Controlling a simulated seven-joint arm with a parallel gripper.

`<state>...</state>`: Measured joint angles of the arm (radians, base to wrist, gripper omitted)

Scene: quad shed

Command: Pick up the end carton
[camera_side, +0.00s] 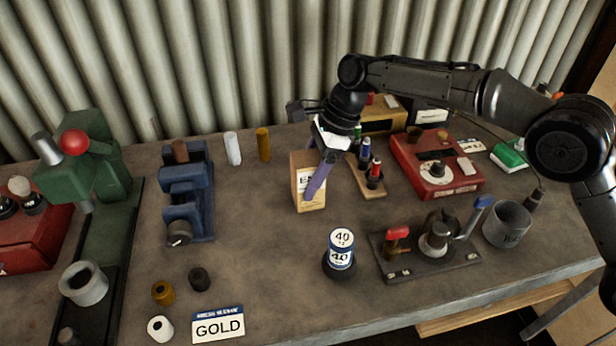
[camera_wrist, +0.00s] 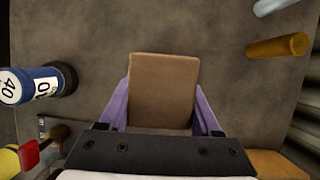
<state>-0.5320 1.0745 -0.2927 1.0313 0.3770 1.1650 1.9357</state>
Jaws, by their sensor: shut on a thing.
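The end carton (camera_side: 308,197) is a brown box with a pale label on its front, near the middle of the bench. In the wrist view the carton (camera_wrist: 163,88) shows its plain brown face between two purple fingers. My gripper (camera_side: 318,180) is shut on the carton, with one finger in front of the label and hiding part of it. In the wrist view my gripper (camera_wrist: 162,108) has a finger on each side of the carton. The carton looks upright. I cannot tell whether its base touches the bench.
A small wooden rack (camera_side: 368,187) with coloured pieces stands close right of the carton. A "40" canister (camera_side: 341,250) stands in front. Yellow (camera_side: 263,144) and white (camera_side: 233,148) cylinders stand behind left. A red device (camera_side: 436,165) is at right. Bench left of the carton is clear.

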